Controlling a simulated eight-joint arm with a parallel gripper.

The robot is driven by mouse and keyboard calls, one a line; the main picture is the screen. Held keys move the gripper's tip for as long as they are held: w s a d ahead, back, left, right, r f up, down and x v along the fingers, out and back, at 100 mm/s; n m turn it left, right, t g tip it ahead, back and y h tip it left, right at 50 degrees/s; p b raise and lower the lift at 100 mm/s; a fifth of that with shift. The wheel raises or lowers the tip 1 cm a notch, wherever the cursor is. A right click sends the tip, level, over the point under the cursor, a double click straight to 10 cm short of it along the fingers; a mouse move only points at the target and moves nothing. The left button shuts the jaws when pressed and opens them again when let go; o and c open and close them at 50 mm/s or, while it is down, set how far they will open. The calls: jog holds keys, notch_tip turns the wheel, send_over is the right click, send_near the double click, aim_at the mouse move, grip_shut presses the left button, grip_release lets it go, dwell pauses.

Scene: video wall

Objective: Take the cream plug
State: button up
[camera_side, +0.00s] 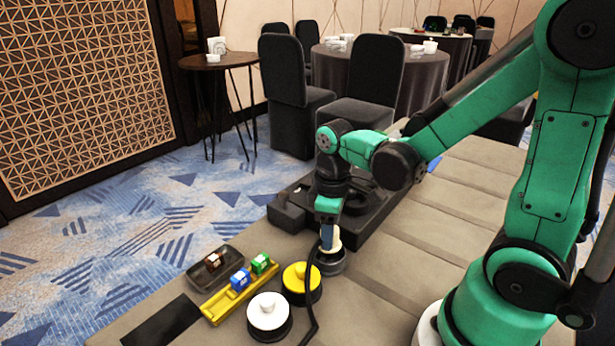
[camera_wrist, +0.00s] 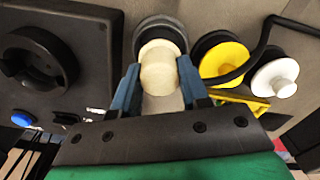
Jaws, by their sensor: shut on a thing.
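The cream plug (camera_wrist: 160,66) is a rounded knob between the two blue fingers of my gripper (camera_wrist: 158,85) in the wrist view. My gripper is shut on it. In the side view, my gripper (camera_side: 328,226) points down and its fingers hide most of the cream plug (camera_side: 335,243). A dark round base (camera_side: 331,263) is directly below the plug. I cannot tell whether the plug is clear of it.
A yellow plug (camera_side: 300,277) and a white plug (camera_side: 268,312) stand close by on dark bases. A yellow tray (camera_side: 212,313) holds blue and green blocks; a dark tray (camera_side: 199,280) holds a brown one. A black cable (camera_side: 309,300) runs alongside. A black housing (camera_side: 289,214) stands behind.

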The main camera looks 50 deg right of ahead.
jog(key=shift+r, duration=2.15)
